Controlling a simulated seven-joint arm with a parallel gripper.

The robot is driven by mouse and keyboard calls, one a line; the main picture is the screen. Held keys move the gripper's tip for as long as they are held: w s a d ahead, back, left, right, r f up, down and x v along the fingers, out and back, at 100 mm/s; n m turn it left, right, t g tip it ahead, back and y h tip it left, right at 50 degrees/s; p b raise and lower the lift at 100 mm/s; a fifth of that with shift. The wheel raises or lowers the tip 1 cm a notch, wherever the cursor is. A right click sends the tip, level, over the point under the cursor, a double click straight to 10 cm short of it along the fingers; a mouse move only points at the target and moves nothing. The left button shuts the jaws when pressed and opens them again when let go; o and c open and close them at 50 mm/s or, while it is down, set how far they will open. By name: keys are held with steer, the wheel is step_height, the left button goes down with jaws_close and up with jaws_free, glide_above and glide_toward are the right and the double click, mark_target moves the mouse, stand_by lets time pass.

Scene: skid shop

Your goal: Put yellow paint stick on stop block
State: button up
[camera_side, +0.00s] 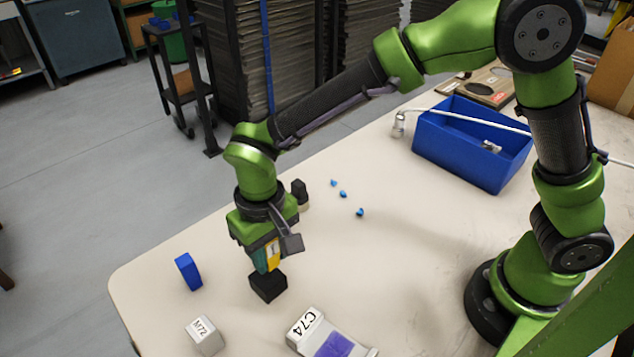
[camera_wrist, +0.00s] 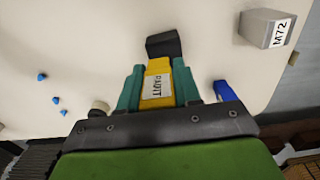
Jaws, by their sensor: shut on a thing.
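The yellow paint stick (camera_side: 272,254) is between the teal fingers of my gripper (camera_side: 267,260), which is shut on it and points down. In the wrist view the stick (camera_wrist: 158,67) shows a white label between the fingers of my gripper (camera_wrist: 156,88). A black block (camera_side: 268,288), which looks like the stop block, sits on the table directly below the stick. The black block also shows just past the stick's end in the wrist view (camera_wrist: 163,44). I cannot tell whether the stick touches it.
A blue block (camera_side: 188,271) stands left of my gripper. A grey M72 block (camera_side: 204,335) and a grey C74 piece (camera_side: 306,325) lie at the front. A dark knobbed piece (camera_side: 300,191) stands behind. Small blue bits (camera_side: 343,194) and a blue bin (camera_side: 470,145) are farther back.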

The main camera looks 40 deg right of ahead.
steer(key=shift+w+a, duration=0.4)
steer(key=shift+w, duration=0.1)
steer(key=shift+f, duration=1.8)
steer(key=shift+f, duration=0.15)
steer(key=o, duration=1.1)
steer(key=shift+c, duration=0.2)
